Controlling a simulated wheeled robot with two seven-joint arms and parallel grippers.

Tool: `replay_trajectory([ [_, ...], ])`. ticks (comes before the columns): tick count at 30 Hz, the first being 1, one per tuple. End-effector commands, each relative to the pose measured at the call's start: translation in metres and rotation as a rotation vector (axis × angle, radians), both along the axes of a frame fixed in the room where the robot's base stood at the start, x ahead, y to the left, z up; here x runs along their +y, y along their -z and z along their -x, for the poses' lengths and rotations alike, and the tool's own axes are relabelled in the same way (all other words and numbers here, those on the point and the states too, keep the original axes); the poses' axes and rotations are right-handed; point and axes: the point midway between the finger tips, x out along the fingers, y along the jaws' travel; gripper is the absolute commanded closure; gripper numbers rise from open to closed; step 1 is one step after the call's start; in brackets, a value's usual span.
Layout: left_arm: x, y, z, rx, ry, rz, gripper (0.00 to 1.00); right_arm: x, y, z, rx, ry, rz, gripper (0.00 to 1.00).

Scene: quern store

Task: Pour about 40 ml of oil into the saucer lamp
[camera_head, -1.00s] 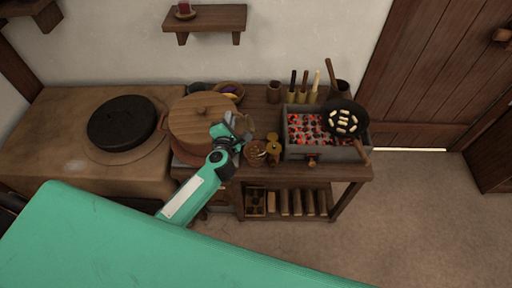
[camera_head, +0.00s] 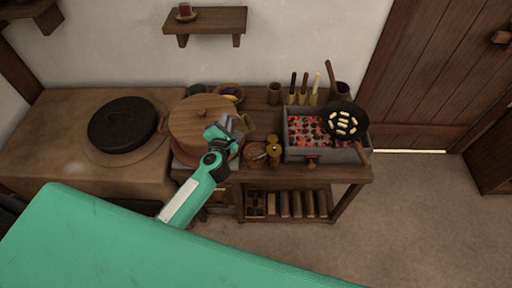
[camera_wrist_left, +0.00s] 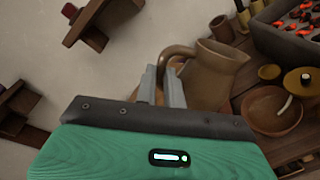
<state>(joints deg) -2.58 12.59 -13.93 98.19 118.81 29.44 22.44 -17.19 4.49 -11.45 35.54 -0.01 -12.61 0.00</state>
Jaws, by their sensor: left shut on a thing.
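My left gripper (camera_wrist_left: 162,88) is shut on the handle of a tan clay jug (camera_wrist_left: 208,75) in the left wrist view. In the head view the jug (camera_head: 244,123) shows beside the left gripper (camera_head: 230,128), in front of the big wooden lid. The saucer lamp (camera_wrist_left: 268,115) is a shallow brown dish with a pale wick, to the right of the jug in the wrist view. In the head view the saucer lamp (camera_head: 255,151) sits on the table just right of my gripper. The oil level inside the jug is hidden. My right gripper is not in view.
Brass-coloured containers (camera_head: 273,151) stand right beside the lamp. A brazier of glowing coals (camera_head: 300,153) with a perforated pan (camera_head: 344,120) is further right. A large lidded pot (camera_head: 190,115) is left of the jug. Upright-handled tools (camera_head: 303,90) stand behind the brazier.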

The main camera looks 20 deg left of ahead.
Motion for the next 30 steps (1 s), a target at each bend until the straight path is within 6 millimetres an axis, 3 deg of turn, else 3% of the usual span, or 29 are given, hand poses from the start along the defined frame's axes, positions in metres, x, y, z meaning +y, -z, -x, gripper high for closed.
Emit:
replay_trajectory([
  [5, 0.001, 0.003, 0.0, -0.006, 0.0, 0.018, 1.0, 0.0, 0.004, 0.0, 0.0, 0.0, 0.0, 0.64],
  [11, 0.008, 0.02, 0.002, -0.044, -0.001, 0.138, 1.0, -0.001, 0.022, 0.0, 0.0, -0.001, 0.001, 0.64],
  [18, 0.017, 0.017, 0.005, -0.086, -0.001, 0.274, 1.0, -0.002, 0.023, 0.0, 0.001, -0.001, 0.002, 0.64],
  [30, 0.018, 0.016, 0.005, -0.092, 0.0, 0.289, 1.0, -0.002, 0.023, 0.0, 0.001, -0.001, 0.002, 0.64],
])
